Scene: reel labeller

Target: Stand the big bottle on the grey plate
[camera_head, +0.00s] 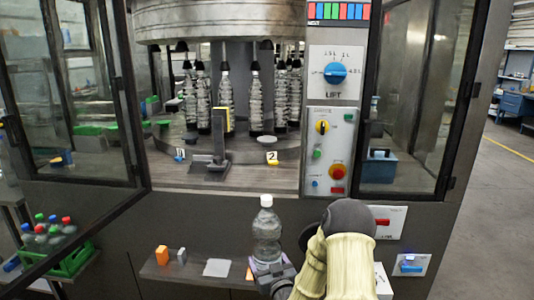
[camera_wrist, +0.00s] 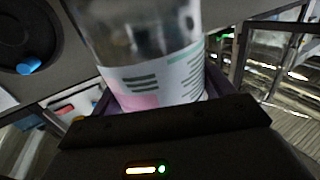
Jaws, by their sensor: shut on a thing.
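The big bottle (camera_head: 266,236) is clear with a white cap and stands upright in my gripper (camera_head: 271,273), in front of the machine. In the wrist view the bottle (camera_wrist: 150,40) fills the upper middle, with a white and pink label low on it. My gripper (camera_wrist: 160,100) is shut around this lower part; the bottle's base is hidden. A pale grey flat square plate (camera_head: 217,268) lies on the low shelf, left of the bottle. A round grey plate (camera_head: 263,142) lies inside the machine by the number 2 marker. I cannot tell which plate is the task's.
A dark stand (camera_head: 211,160) and several bottles are inside the machine. Open glass doors (camera_head: 70,110) flank the opening. A green crate (camera_head: 72,262) holds bottles at left.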

